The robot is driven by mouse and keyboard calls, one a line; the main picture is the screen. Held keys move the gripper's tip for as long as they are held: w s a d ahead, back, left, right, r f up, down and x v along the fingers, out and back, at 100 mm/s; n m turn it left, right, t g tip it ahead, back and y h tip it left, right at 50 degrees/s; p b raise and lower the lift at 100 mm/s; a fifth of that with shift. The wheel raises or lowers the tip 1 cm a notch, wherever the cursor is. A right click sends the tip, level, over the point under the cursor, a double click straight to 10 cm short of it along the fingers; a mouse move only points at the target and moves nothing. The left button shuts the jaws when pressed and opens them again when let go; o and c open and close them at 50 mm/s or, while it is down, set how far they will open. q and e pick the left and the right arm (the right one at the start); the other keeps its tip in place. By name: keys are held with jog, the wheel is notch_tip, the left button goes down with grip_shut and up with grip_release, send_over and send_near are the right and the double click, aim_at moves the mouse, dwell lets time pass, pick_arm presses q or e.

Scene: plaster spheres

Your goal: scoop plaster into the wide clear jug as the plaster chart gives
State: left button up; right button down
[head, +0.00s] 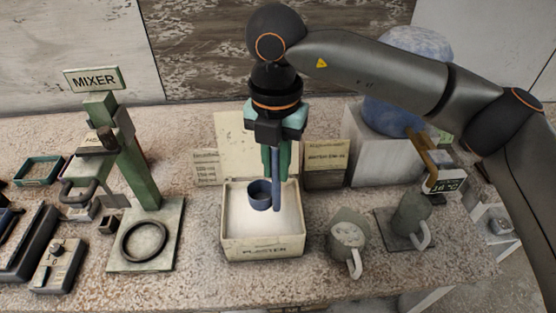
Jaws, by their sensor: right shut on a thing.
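My right gripper (275,168) points down over the plaster box and is shut on the upright handle of a blue scoop (261,197). The scoop's cup is over the white plaster in the box (262,247) labelled "PLASTER"; I cannot tell whether it touches the plaster or what it holds. A wide jug (347,237) with a handle stands right of the box, with pale, speckled contents showing. A narrower grey-green jug (409,214) stands further right. Cards with small text stand behind the box, one left (207,168) and one right (327,166); their text is mostly unreadable. My left gripper is out of view.
A green mixer stand (137,163) with a ring on its base is at the left. A dark control box (57,266) and trays lie further left. A blue-grey sphere sits on a pale block (370,152) behind my right arm. A temperature display (445,183) is at the right.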

aim_at(276, 203)
notch_tip(276, 203, down, 6)
jog(key=b, duration=0.3)
jog(key=shift+r, duration=0.25)
notch_tip(276, 203, down, 3)
jog(key=b, duration=0.3)
jog(key=shift+f, duration=0.15)
jog(key=shift+f+b, duration=0.4)
jog(key=shift+b, duration=0.15)
jog(key=shift+f, duration=0.3)
jog(key=shift+f+b, duration=0.25)
jog(key=shift+b, duration=0.2)
